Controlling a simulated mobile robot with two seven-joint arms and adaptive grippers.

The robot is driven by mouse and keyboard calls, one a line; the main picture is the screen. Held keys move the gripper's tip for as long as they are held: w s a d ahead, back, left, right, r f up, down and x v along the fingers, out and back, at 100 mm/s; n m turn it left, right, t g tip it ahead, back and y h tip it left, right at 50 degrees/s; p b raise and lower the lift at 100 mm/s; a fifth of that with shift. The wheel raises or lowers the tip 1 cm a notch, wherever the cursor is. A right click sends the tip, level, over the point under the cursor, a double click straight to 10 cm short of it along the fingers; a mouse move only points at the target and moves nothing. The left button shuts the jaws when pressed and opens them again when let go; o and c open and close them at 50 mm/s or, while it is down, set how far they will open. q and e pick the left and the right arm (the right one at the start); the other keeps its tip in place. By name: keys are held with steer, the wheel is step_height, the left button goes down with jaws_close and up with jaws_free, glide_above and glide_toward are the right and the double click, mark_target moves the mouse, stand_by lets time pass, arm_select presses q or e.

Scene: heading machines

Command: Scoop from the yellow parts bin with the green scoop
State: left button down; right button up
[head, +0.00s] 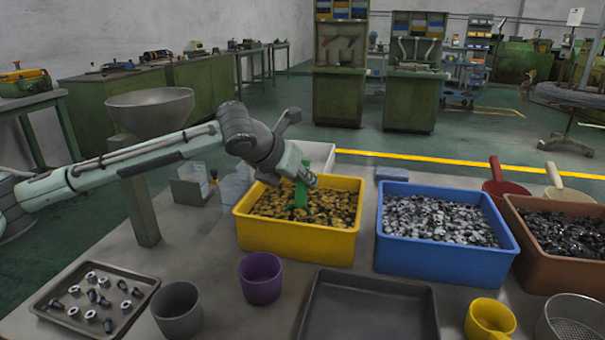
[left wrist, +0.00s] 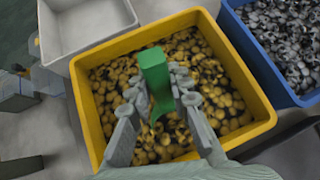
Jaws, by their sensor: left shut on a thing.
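The yellow parts bin (head: 298,240) stands on the table in the middle of the head view, filled with small brass-coloured parts. My left gripper (head: 305,181) is over the bin, shut on the green scoop (head: 301,195). In the left wrist view the gripper fingers (left wrist: 180,92) close around the scoop's green handle (left wrist: 154,70). The yellow bin (left wrist: 240,77) surrounds them in that view. The scoop's lower end is among or just above the parts; I cannot tell which, and its bowl is mostly hidden. My right gripper is not in view.
A blue bin (head: 447,258) of silvery parts and a brown bin (head: 555,266) of dark parts stand to the right. A white bin (head: 318,155) is behind. A purple cup (head: 261,280), grey cup (head: 178,312), dark tray (head: 368,308) and yellow cup (head: 489,320) are in front.

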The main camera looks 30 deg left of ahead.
arm_select(q)
steer(key=w+r+g+h, duration=0.1)
steer(key=w+r+g, duration=0.3)
steer(key=r+g, duration=0.3)
steer(key=shift+w+a+r+n, duration=0.2)
steer(key=shift+a+r+n, duration=0.15)
steer(key=shift+r, duration=0.8)
steer(key=shift+f, duration=0.1)
